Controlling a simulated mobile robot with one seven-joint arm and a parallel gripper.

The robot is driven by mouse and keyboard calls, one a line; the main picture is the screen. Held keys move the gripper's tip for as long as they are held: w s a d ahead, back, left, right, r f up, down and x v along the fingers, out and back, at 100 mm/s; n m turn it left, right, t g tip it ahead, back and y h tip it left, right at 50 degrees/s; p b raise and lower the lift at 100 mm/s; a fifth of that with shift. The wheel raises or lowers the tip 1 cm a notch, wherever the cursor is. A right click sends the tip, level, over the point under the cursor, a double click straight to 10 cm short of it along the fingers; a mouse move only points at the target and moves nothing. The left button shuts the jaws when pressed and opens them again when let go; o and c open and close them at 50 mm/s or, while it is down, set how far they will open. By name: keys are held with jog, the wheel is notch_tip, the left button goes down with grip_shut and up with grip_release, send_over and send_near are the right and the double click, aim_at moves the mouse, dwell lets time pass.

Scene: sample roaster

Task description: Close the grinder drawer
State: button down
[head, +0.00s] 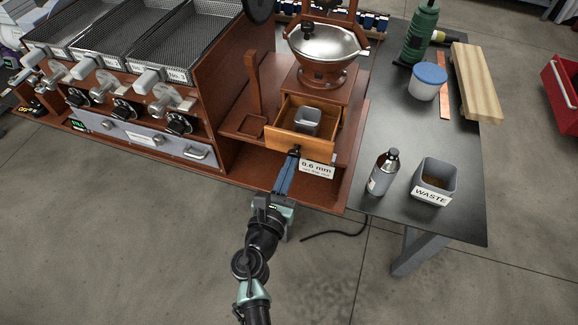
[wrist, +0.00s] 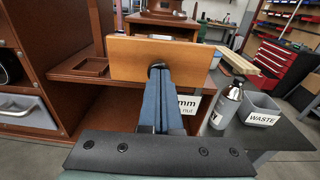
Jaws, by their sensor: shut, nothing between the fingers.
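The grinder drawer (head: 301,141) is a light wooden drawer, pulled out from the base of the brown grinder (head: 318,75). A small grey cup (head: 308,121) stands inside it. In the wrist view the drawer front (wrist: 176,62) faces me, with a dark round knob (wrist: 157,68) at its middle. My gripper (head: 293,155) is shut and empty, its blue fingers together. The fingertips (wrist: 158,76) are at the knob and partly cover it; I cannot tell whether they touch it.
A 0.6 mm label (head: 317,169) hangs right of my fingers. A wooden side wall (head: 222,90) and the roaster trays stand at left. The floor in front is mostly clear.

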aim_at(306, 127)
jog(key=b+x, duration=0.2)
jog(key=x, duration=0.4)
jog(key=b+x, duration=0.2)
jog(key=x, duration=0.4)
jog(key=shift+d+r+b, duration=0.15)
jog(key=shift+r+b, duration=0.1)
jog(key=shift+b, duration=0.15)
jog(key=shift+w+r, duration=0.1)
jog(key=shift+w, duration=0.05)
jog(key=shift+d+r, duration=0.1)
jog(key=shift+r, duration=0.25)
